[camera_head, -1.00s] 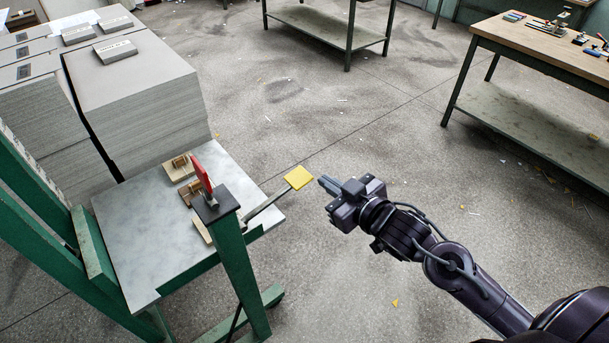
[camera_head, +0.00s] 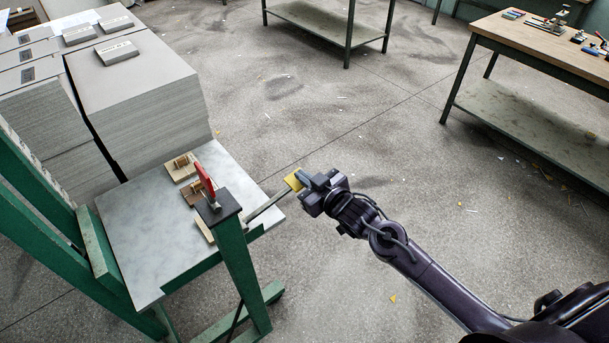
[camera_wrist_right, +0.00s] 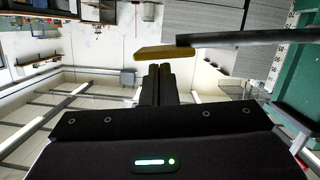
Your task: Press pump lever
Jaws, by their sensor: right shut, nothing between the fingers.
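The pump lever is a dark bar (camera_head: 266,206) that sticks out to the right from the green feeder frame and ends in a yellow pad (camera_head: 291,183). My right gripper (camera_head: 301,174) is shut and empty, with its fingertips at the pad in the head view. In the right wrist view the yellow pad (camera_wrist_right: 163,53) and the lever bar (camera_wrist_right: 250,39) lie just beyond the shut fingertips (camera_wrist_right: 160,68). I cannot tell whether they touch. My left gripper is not in view.
A grey feeder table (camera_head: 150,235) with a red handle (camera_head: 205,181) and small wooden blocks stands at the left. Tall greyboard stacks (camera_head: 140,95) stand behind it. A workbench (camera_head: 540,45) with tools is at the upper right. The floor (camera_head: 350,130) between is open.

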